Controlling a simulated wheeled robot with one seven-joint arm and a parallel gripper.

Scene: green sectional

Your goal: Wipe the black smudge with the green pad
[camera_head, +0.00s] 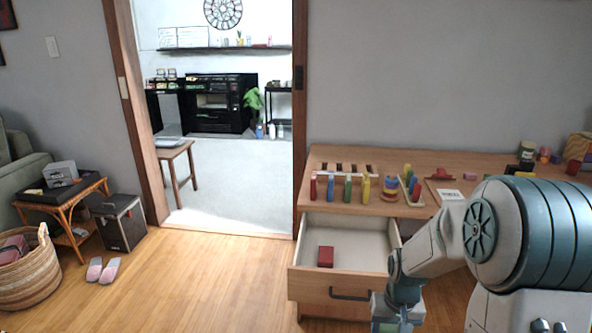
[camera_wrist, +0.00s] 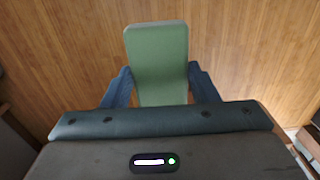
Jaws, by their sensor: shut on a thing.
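My gripper (camera_wrist: 160,78) is shut on the green pad (camera_wrist: 157,50) in the wrist view. The pad is a flat, light green block with rounded corners, clasped between the two blue fingers and sticking out past them. Behind it is bare wood-plank floor. In the head view my gripper is low at the bottom edge, in front of the open drawer's right part, partly cut off; I cannot make out the pad there. I cannot make out the black smudge in either view.
The wooden desk (camera_head: 325,155) carries several coloured pegs and toys. Its open drawer (camera_head: 345,230) juts out and holds a red block (camera_head: 326,256). A woven basket (camera_head: 30,277), pink slippers (camera_head: 103,269) and side table (camera_head: 60,215) stand left. Middle floor is clear.

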